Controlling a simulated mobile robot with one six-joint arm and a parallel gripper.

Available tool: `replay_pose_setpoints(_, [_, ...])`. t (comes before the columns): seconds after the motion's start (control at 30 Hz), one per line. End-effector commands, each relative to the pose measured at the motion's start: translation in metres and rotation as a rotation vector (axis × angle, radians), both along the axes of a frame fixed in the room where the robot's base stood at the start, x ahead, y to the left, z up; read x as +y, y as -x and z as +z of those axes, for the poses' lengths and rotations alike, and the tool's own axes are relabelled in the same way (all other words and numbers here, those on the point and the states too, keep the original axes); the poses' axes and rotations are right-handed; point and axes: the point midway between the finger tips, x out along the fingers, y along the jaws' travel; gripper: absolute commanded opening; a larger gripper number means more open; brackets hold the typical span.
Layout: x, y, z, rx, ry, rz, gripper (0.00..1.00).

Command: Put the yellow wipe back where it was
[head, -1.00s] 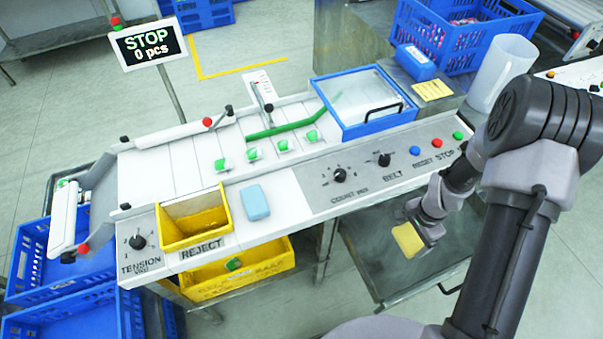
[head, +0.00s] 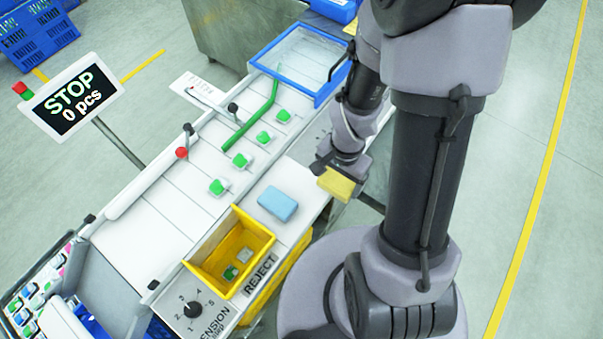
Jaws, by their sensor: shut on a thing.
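The yellow wipe (head: 336,185) is a small yellow block-like pad. My gripper (head: 332,171) is shut on it and holds it out by the machine's near right edge, to the right of the blue wipe. The blue wipe (head: 278,203) lies on the white machine top (head: 293,222) beside the yellow reject bin. My fingers hide part of the yellow wipe's upper side. I cannot tell its height over the machine edge.
The yellow reject bin (head: 231,274) holds a green piece and a pale piece. Several green pieces sit on the belt (head: 178,190). A blue-framed clear lid (head: 300,62) is at the back. The STOP display (head: 74,102) stands at left. Open floor (head: 530,200) lies to the right.

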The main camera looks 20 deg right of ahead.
Motion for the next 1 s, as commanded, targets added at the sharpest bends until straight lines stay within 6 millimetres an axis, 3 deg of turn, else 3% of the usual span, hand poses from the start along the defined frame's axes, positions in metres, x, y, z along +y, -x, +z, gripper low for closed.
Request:
replay_pose_setpoints(0.2, [0.043, -0.055, -0.004, -0.001, 0.0, 0.003, 0.47])
replay_pose_setpoints(0.3, [0.056, -0.072, -0.006, -0.001, 0.0, 0.001, 0.47])
replay_pose_setpoints(0.43, [0.061, -0.078, -0.012, 0.001, 0.0, -0.002, 0.47])
replay_pose_setpoints(0.6, [0.061, -0.078, -0.043, 0.002, 0.0, -0.002, 0.47])
replay_pose_setpoints(0.93, [0.06, -0.078, -0.045, 0.0, 0.0, -0.002, 0.47])
replay_pose_setpoints(0.97, [0.06, -0.078, -0.045, 0.0, 0.0, -0.002, 0.87])
replay_pose_setpoints(1.0, [0.06, -0.078, -0.044, 0.0, 0.0, -0.002, 0.95])
